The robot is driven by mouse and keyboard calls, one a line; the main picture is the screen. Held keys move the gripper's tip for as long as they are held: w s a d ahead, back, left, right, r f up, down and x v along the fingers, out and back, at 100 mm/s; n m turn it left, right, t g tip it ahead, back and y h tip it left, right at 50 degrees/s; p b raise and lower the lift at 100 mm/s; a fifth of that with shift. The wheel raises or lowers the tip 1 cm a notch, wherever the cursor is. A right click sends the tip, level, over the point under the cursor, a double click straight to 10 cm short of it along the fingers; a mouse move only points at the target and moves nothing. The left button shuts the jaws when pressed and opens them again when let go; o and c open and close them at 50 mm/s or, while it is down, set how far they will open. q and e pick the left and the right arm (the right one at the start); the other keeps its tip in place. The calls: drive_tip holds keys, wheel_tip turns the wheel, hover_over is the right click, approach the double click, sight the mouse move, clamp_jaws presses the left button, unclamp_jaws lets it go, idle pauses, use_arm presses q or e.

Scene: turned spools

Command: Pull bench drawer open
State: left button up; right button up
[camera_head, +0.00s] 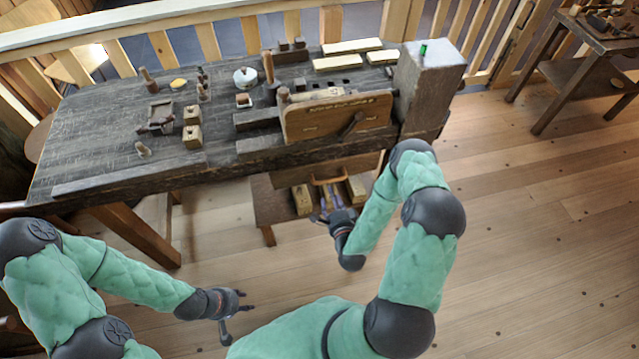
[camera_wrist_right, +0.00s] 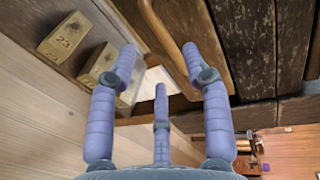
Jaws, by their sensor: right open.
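The dark wooden workbench (camera_head: 95,125) fills the upper left of the head view. Under its right half is the drawer front (camera_head: 352,166) with a curved wooden handle (camera_head: 328,181); the front looks flush under the bench, though part is in shadow. In the right wrist view the handle (camera_wrist_right: 167,38) runs between and beyond the fingers, beside the dark plank front (camera_wrist_right: 222,45). My right gripper (camera_head: 328,216) is open, fingers spread just short of the handle; contact cannot be told. My left gripper (camera_head: 240,305) is low, away from the bench, its fingers apart.
Wooden blocks (camera_head: 302,201) lie on a low shelf (camera_head: 270,203) below the drawer; one block (camera_wrist_right: 65,38) shows a number in the wrist view. A tool rack board (camera_head: 335,117) and a grey post (camera_head: 430,75) stand on the bench. Floor (camera_head: 530,220) at right is clear.

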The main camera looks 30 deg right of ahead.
drive_tip(key=b+x, duration=0.1)
drive_tip(key=x, duration=0.7)
drive_tip(key=shift+w+f+b, duration=0.1)
drive_tip(key=shift+w+b, duration=0.15)
drive_tip(key=shift+b, duration=0.05)
clamp_jaws()
